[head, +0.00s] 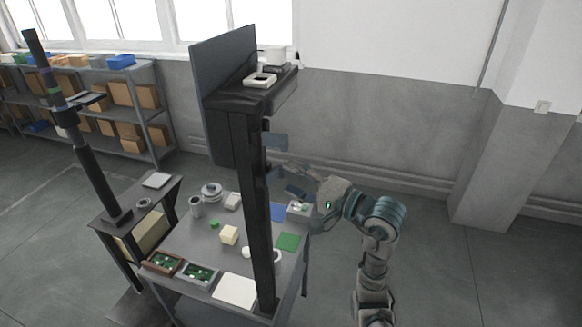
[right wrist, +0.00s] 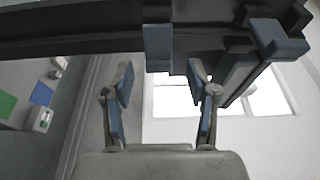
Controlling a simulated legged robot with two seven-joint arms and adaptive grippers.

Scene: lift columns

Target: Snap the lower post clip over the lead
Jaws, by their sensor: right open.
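A tall dark post (head: 257,220) rises from the table's near side. In the right wrist view the post (right wrist: 70,38) runs across the top. A blue-grey clip (right wrist: 158,48), the lower one, stands out from it. A second blue-grey clip (right wrist: 281,40) is further right there; in the head view it shows as the upper clip (head: 277,141). My right gripper (head: 291,180) is beside the post. In the wrist view its open fingers (right wrist: 160,74) stand either side of the lower clip's end, with gaps visible. I cannot make out the lead against the dark post. My left gripper is out of view.
A second dark column (head: 95,175) stands at left. The floor right of my arm is clear.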

